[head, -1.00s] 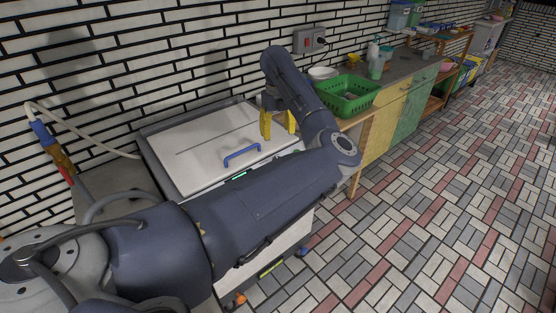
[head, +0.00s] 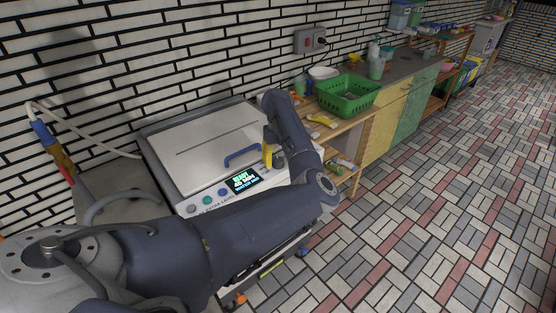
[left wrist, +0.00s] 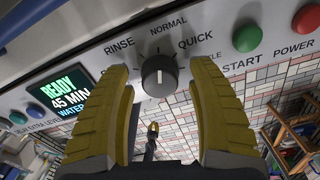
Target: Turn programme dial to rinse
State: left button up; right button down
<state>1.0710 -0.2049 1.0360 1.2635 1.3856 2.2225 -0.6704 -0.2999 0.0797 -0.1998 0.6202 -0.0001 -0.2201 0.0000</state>
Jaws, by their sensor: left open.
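The programme dial (left wrist: 160,75) is a dark round knob with a pale mark on its face, on the machine's white front panel. RINSE is printed at its upper left, NORMAL above and QUICK at its upper right; another label is partly hidden. My left gripper (left wrist: 160,69) is open, its yellow fingers either side of the dial with gaps showing. In the head view, the left gripper (head: 268,156) is at the panel, right of the lit display (head: 240,181). The display reads READY, 45 MIN. A small dark, yellow-tipped shape below the dial looks like my right gripper (left wrist: 152,129).
The machine's white lid (head: 205,145) is closed, with a blue handle (head: 241,156). A green START button (left wrist: 247,38) and a red POWER button (left wrist: 306,19) sit right of the dial. A green basket (head: 347,98) stands on the wooden bench behind. Tiled floor lies open at right.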

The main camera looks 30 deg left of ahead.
pick_arm(q)
jog(key=shift+c, duration=0.3)
grip_shut()
dwell(0.3)
